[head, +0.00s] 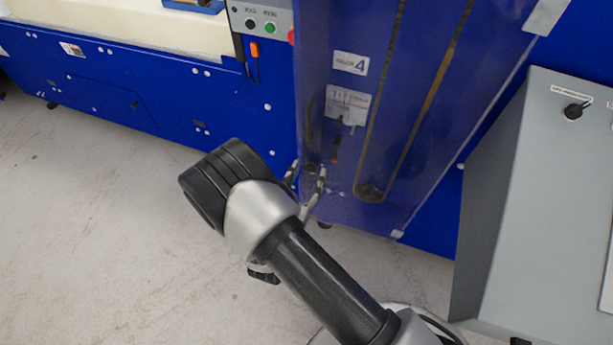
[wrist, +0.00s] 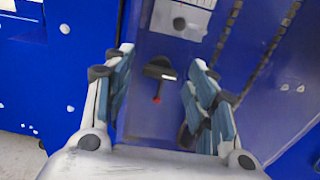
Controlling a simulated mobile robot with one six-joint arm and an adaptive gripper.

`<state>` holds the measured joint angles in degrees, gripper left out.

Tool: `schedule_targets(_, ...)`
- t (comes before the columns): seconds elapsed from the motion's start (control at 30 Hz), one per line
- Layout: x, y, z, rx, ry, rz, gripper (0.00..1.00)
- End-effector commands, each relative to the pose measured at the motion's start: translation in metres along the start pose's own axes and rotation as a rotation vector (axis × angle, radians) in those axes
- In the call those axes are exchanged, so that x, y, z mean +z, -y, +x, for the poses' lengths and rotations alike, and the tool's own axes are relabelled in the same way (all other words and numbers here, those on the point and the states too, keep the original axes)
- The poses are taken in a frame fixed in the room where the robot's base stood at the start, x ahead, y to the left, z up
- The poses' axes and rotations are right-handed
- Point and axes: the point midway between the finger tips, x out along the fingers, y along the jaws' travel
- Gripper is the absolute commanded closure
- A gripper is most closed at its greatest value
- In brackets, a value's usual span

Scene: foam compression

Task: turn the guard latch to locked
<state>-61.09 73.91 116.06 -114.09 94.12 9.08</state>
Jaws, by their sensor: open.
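The guard latch (wrist: 160,72) shows in the wrist view as a dark, wide head with a thin stem and a red tip pointing down. It is on the blue guard panel (wrist: 150,118). In the head view the latch (head: 336,150) is a small dark and reddish upright piece below a white label. My gripper (wrist: 158,68) is open and empty. Its two fingers stand left and right of the latch in the wrist view, apart from it. In the head view my gripper (head: 307,184) is partly hidden behind my arm, at the panel's lower left.
The guard is see-through, with a belt loop (head: 372,188) behind it. A control box (head: 262,20) with green and red buttons is at the upper left. A grey console (head: 535,190) stands to the right. The floor (head: 100,220) at left is clear.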

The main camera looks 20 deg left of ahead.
Motion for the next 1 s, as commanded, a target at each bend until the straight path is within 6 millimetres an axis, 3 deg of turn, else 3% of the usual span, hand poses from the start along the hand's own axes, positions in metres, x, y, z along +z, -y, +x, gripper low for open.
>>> schedule_targets(0.13,0.0002,-0.0003,-0.0002,0.0,0.0,0.0,0.49)
schedule_targets(0.77,0.0,-0.0002,-0.0005,0.0,0.0,0.0,0.91)
schedule_targets(1.0,0.0001,-0.0002,-0.0005,0.0,0.0,-0.015,0.92)
